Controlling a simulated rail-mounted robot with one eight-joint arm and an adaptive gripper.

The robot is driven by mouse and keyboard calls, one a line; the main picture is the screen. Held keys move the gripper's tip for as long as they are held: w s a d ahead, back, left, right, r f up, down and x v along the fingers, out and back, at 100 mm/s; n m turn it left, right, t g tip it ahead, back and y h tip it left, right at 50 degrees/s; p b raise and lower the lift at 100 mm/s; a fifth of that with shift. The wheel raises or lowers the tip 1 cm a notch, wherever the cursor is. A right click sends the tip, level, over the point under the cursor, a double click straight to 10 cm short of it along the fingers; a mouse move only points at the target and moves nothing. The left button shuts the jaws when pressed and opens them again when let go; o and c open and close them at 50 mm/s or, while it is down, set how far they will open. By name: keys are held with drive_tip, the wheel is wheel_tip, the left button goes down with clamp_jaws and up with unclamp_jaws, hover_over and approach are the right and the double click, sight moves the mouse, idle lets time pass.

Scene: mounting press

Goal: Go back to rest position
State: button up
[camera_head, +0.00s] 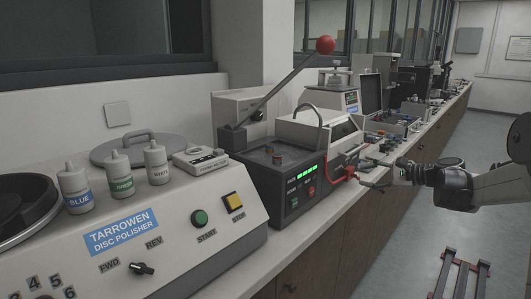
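My gripper (368,174) is at the centre right, beside the front of the mounting press (270,190), with my arm reaching in from the right edge. Its two dark fingers look spread apart, with nothing clearly seen between them. The mounting press is a dark box with a green-lit panel (306,171) and a long grey lever (283,88) raised up to a red ball knob (325,45). A red part (341,168) shows just left of the fingers. I cannot tell whether the fingers touch it.
A disc polisher (130,245) with blue-, green- and white-labelled bottles fills the left foreground. Several small parts and instruments crowd the bench further back. The floor (410,225) on the right is open, apart from a dark and red rail frame (460,275).

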drive_tip(key=s+a+r+n+g+h+p, duration=0.1)
drive_tip(key=s+a+r+n+h+p, duration=0.15)
drive_tip(key=s+a, duration=0.6)
drive_tip(key=s+a+r+n+g+h+p, duration=0.1)
drive_tip(key=s+a+r+n+g+h, duration=0.25)
drive_tip(key=s, duration=0.75)
drive_tip(key=s+f+n+t+h+p, duration=0.1)
drive_tip(key=s+n, duration=0.3)
drive_tip(key=s, duration=0.7)
drive_tip(key=s+a+f+n+t+h+p, duration=0.1)
drive_tip(key=s+f+n+h+p, duration=0.1)
drive_tip(key=s, duration=1)
drive_tip(key=shift+a+f+n+h, duration=0.25)
drive_tip(key=shift+f+n+h, duration=0.6)
drive_tip(key=shift+n, duration=0.45)
drive_tip(key=shift+s+r, duration=0.1)
